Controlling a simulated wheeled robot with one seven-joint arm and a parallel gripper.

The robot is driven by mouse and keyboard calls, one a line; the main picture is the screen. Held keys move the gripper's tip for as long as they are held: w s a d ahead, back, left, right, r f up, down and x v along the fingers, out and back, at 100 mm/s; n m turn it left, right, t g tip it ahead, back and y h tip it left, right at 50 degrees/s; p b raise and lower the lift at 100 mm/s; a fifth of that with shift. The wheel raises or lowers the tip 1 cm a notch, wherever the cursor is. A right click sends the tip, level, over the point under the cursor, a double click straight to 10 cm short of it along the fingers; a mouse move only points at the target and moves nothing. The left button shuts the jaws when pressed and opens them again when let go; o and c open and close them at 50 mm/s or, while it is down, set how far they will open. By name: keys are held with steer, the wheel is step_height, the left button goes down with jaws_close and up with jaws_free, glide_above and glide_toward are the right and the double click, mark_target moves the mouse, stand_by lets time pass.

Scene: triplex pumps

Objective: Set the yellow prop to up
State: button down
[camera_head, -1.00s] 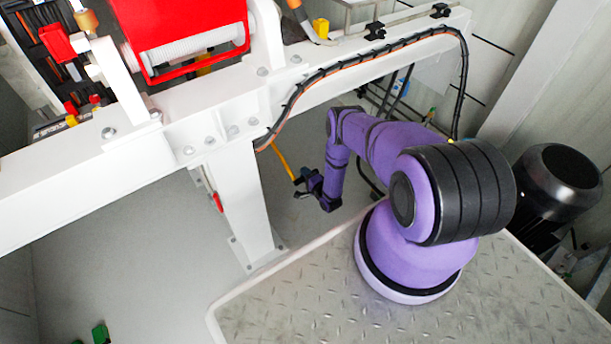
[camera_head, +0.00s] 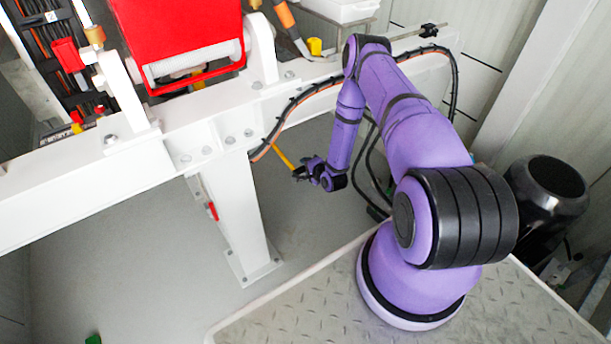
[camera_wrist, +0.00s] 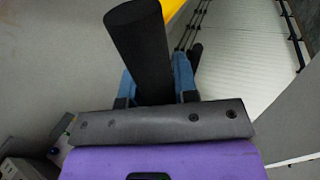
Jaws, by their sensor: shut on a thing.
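The yellow prop (camera_head: 284,156) is a thin bar that slants down and right from below the white beam. Its lower end meets my gripper (camera_head: 302,173). In the wrist view, a thick black handle (camera_wrist: 140,45) stands between the blue fingers of my gripper (camera_wrist: 158,80), which are shut on it. A bit of yellow (camera_wrist: 171,8) shows behind the handle's top. The prop's upper end is hidden by the beam.
The white beam (camera_head: 190,118) crosses above, with a black cable (camera_head: 310,95) along it. A white post (camera_head: 236,215) with a small red handle (camera_head: 212,211) stands left of my gripper. Open grey floor (camera_head: 120,250) lies further left.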

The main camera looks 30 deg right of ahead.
step_height(320, 180, up, 11)
steer(key=g, duration=0.2)
steer(key=shift+w+f, duration=0.15)
steer(key=shift+w, duration=0.15)
steer(key=shift+w, duration=0.1)
steer(key=c, duration=0.9)
jaws_free()
steer(key=shift+r, duration=0.25)
steer(key=shift+c, duration=0.2)
steer(key=shift+o, duration=0.3)
steer(key=shift+f, duration=0.1)
steer(key=shift+s, duration=0.2)
steer(key=v, duration=1)
steer(key=shift+s+r, duration=0.2)
steer(key=shift+r, duration=0.1)
